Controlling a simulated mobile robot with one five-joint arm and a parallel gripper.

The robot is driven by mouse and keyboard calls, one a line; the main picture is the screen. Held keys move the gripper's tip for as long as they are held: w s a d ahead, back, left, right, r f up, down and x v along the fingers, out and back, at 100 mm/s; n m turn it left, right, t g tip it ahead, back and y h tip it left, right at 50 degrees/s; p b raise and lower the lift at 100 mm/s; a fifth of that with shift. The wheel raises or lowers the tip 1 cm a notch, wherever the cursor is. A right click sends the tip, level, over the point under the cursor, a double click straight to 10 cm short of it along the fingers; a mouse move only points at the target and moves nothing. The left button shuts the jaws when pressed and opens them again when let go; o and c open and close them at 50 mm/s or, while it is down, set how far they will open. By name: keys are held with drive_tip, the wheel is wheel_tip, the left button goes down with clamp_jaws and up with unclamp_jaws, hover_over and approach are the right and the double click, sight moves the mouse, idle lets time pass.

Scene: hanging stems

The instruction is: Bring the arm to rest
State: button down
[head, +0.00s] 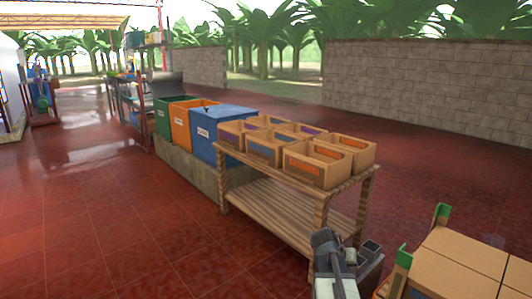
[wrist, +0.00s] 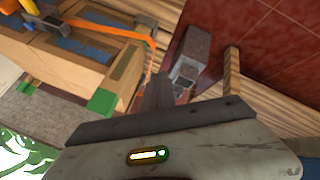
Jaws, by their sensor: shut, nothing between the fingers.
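My arm (head: 333,268) shows at the bottom of the head view, in front of the wooden table's near end. It is folded low, between the table and the stacked cartons at bottom right. In the wrist view my gripper (wrist: 165,88) is shut and empty. Its grey body fills the lower part of that view. I cannot make out the fingertips clearly in the head view.
A wooden table (head: 290,204) bears several open cardboard boxes (head: 320,163). Blue (head: 228,118), orange (head: 183,130) and green bins stand beyond it. Cartons (head: 462,262) with green corner guards are at bottom right. The red tiled floor (head: 120,215) is clear at left.

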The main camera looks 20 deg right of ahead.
drive_tip(key=w+a+n+y+p, duration=0.2)
drive_tip(key=w+a+n+y, duration=0.15)
drive_tip(key=a, duration=1.85)
drive_tip(key=s+a+f+n+g+y, duration=0.1)
drive_tip(key=s+a+n+y, duration=0.15)
drive_tip(key=a, duration=0.55)
drive_tip(key=s+a+f+n+y, duration=0.1)
drive_tip(key=s+a, duration=0.3)
drive_tip(key=a, duration=0.3)
wheel_tip(320, 180, up, 38)
drive_tip(key=p, duration=3.8)
drive_tip(key=shift+w, duration=0.15)
